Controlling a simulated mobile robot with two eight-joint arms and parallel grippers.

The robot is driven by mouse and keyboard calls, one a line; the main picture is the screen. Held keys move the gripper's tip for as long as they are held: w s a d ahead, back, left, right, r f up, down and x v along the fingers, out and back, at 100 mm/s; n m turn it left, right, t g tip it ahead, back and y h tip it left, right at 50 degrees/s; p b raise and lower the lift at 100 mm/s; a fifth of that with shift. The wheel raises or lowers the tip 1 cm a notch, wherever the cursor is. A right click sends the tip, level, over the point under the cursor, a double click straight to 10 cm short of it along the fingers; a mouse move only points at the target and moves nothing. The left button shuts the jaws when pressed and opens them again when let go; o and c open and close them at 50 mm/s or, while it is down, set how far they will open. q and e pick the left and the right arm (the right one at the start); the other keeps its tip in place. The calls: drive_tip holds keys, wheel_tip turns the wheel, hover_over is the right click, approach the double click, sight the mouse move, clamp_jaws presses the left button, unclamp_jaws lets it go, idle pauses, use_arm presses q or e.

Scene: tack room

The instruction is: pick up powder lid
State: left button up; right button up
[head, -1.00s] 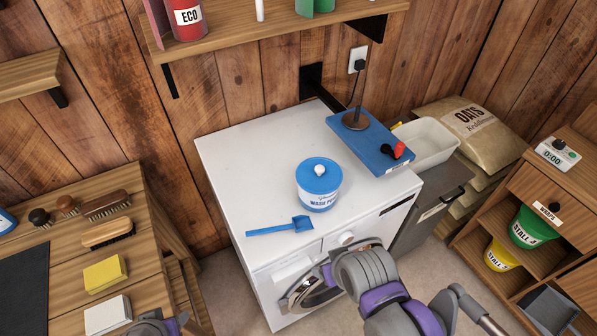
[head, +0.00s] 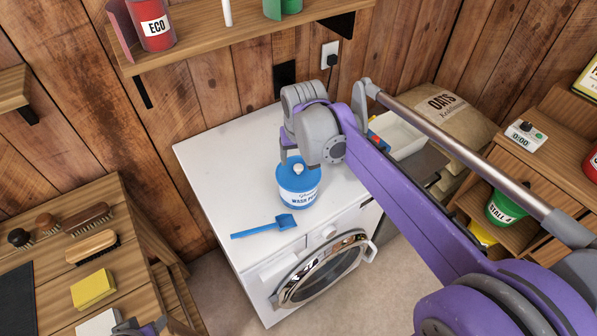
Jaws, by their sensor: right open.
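The powder tub (head: 298,196), white with a blue band and "WASH" lettering, stands upright on the white washing machine (head: 222,165).
A blue scoop (head: 265,227) lies in front of the tub. A shelf (head: 200,50) overhangs behind. A bench (head: 55,255) with brushes and a yellow sponge (head: 93,288) is at left.

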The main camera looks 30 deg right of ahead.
sight(299, 167)
drive_tip(key=x, duration=0.4)
drive_tip(key=d+x, duration=0.1)
drive_tip(key=x, duration=0.1)
clamp_jaws()
idle(0.3)
